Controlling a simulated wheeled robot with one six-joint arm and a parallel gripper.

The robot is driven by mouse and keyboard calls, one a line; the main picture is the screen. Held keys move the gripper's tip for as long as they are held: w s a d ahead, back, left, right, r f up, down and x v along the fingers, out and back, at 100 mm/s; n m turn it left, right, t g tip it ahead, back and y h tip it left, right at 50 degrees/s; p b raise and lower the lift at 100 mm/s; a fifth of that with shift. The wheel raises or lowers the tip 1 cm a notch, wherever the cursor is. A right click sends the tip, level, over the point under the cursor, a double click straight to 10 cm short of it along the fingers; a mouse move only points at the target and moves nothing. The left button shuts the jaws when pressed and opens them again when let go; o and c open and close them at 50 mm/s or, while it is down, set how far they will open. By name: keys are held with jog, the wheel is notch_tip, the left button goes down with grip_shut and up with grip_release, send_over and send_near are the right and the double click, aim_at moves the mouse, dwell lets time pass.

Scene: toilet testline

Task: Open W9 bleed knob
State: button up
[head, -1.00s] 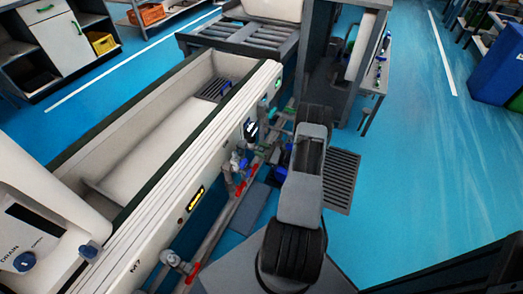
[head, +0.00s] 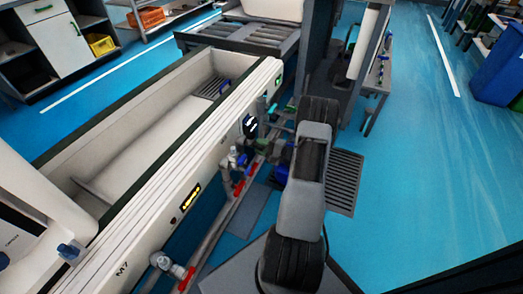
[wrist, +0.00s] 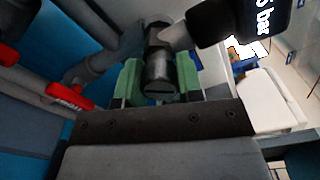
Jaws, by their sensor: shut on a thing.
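In the wrist view, a dark metallic cylindrical knob (wrist: 158,73) with a slot in its end face sits between the two green fingers of my gripper (wrist: 160,80). The fingers are shut on it, one on each side. I cannot read a W9 label on it. The knob joins a grey pipe fitting behind it. In the head view my arm hides most of the gripper, beside the pipework along the trough's side.
A black gauge (wrist: 242,20) marked "bar" is close to the upper right of the knob. Red valve handles (wrist: 68,96) are at the left. In the head view, a long white trough (head: 150,160) runs left of my arm. Blue floor (head: 420,170) is clear on the right.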

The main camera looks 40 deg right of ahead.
jog(key=n+b, duration=0.4)
jog(key=shift+d+f, duration=0.1)
jog(key=shift+f, duration=0.1)
jog(key=shift+r+n+b, duration=0.15)
jog(key=shift+n+b, duration=1.2)
jog(key=shift+n, duration=0.15)
jog(key=shift+r, duration=0.1)
jog(key=o, duration=0.9)
jog(key=p+v, duration=0.3)
jog(key=v, duration=1)
jog(key=shift+s+d+p, duration=0.15)
jog(key=shift+s+p, duration=0.15)
jog(key=shift+s, duration=0.05)
